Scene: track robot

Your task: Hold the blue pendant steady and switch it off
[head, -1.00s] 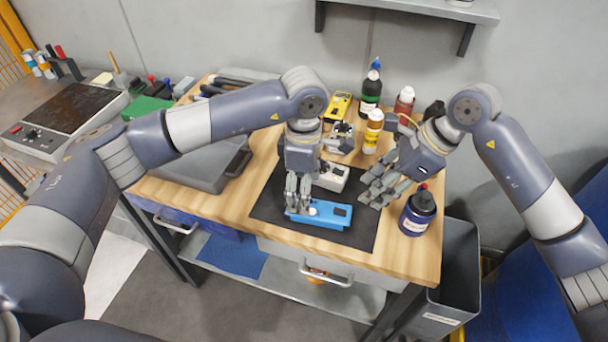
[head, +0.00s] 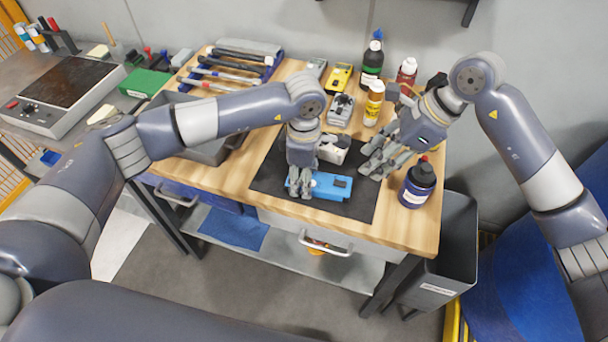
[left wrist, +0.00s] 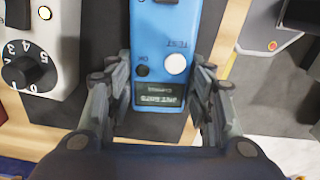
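The blue pendant (head: 332,186) lies flat on a black mat (head: 345,208) on the workbench. In the left wrist view the pendant (left wrist: 163,30) shows a round white button by the word TEST, a small dark button and a dark display. My left gripper (head: 300,185) points down over the pendant's left end. In the left wrist view its fingers (left wrist: 163,75) stand along both long sides and appear to touch its edges. My right gripper (head: 372,168) is open and empty, fingers spread, above the mat to the right of the pendant and apart from it.
A white device with a dial (head: 333,149) lies just behind the pendant; it also shows in the left wrist view (left wrist: 35,45). A dark blue bottle (head: 417,185) stands right of the mat. Several bottles and yellow and grey devices stand behind. The mat's front part is clear.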

